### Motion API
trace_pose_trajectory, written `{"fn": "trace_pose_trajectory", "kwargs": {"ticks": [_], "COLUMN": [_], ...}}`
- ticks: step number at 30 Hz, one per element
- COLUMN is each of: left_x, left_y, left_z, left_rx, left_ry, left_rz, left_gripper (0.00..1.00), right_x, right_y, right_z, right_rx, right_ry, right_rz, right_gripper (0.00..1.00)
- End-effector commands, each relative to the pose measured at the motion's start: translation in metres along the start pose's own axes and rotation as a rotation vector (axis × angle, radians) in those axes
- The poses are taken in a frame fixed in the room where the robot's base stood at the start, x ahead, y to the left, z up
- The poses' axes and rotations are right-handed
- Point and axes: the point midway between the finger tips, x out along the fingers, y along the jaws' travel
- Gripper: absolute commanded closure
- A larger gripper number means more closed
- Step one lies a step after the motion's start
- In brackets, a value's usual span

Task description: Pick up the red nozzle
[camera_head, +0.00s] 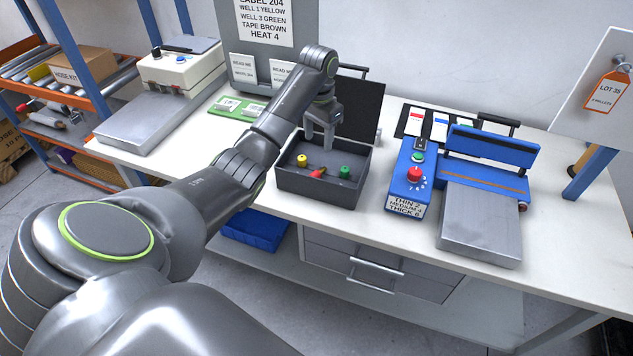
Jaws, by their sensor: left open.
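The red nozzle (318,174) lies in the dark open box (322,191) on the white bench, toward the front of the box. In the same box are a yellow nozzle (302,160) at the left and a green nozzle (344,172) at the right. My left gripper (319,148) is open and points down over the box, above and behind the red nozzle. I see nothing between its fingers. My right gripper is not in view.
The box's raised lid (358,108) stands behind the gripper. A blue machine (411,178) with a red knob and a blue sealer (489,163) stand to the right. A green board (238,107) lies at the left. The bench (160,160) is clear in front of the grey-white device.

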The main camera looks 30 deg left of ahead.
Motion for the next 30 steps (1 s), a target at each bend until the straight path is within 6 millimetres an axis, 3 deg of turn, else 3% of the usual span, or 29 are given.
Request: {"fn": "trace_pose_trajectory", "kwargs": {"ticks": [1, 18, 24, 30], "left_x": [0.012, 0.073, 0.082, 0.112], "left_y": [0.000, 0.000, -0.001, -0.005], "left_z": [0.000, 0.000, 0.001, 0.001], "left_rx": [0.000, 0.000, 0.000, -0.001], "left_ry": [0.000, 0.001, -0.002, -0.002], "left_rz": [0.000, 0.000, 0.001, 0.001], "left_gripper": [0.51, 0.51, 0.51, 0.51], "right_x": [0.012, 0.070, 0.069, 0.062], "right_y": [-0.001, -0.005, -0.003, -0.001], "right_z": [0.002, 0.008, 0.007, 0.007], "right_rx": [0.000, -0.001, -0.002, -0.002], "right_ry": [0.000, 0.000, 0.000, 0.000], "right_rz": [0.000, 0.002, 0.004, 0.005], "right_gripper": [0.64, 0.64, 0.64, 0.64]}}
